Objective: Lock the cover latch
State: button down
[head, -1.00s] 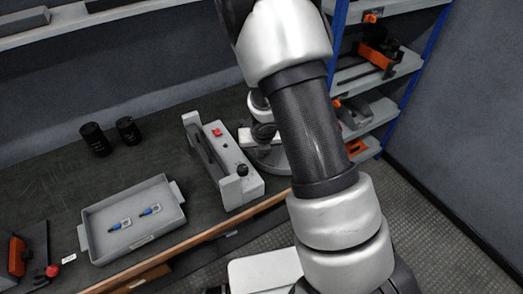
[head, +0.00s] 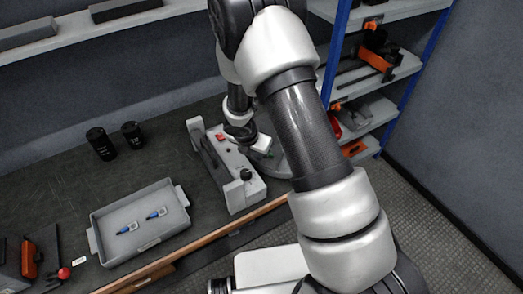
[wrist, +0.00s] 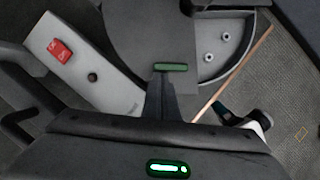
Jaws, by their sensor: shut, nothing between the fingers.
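In the wrist view a dark, flat, rounded cover (wrist: 135,30) lies over part of a round grey housing (wrist: 238,62). Two small round studs show in the uncovered part of the housing. A small black piece (wrist: 188,6) sits at the cover's edge at the top; I cannot tell whether it is the latch. My gripper (wrist: 171,68) is shut and empty, its green-tipped fingers over the cover's near edge; I cannot tell if they touch. In the head view my gripper (head: 240,133) is beside the grey unit and my arm partly hides the housing (head: 279,164).
The grey unit (head: 240,191) has a red switch (wrist: 60,51) and a black knob (head: 246,174). A tray (head: 105,240) with two small blue-tipped parts and two black cylinders (head: 101,143) stand to the left. Shelves (head: 385,65) rise behind at right.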

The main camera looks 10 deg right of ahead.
jog(key=m, duration=0.1)
jog(key=w+m+g, duration=0.1)
jog(key=m, duration=0.1)
jog(key=m+h+p, duration=0.1)
jog(key=shift+w+a+m, duration=0.2)
jog(key=shift+w+m, duration=0.05)
jog(key=shift+m, duration=0.15)
jog(key=shift+d, duration=0.15)
jog(key=shift+s+d, duration=0.3)
jog(key=shift+d, duration=0.55)
jog(key=a, duration=0.2)
jog(key=s+a+b, duration=0.1)
jog(key=a, duration=0.2)
jog(key=shift+s, duration=0.2)
jog(key=v, duration=1)
jog(key=shift+w+a+p, duration=0.25)
jog(key=shift+w+p, duration=0.1)
jog(key=shift+w, duration=0.05)
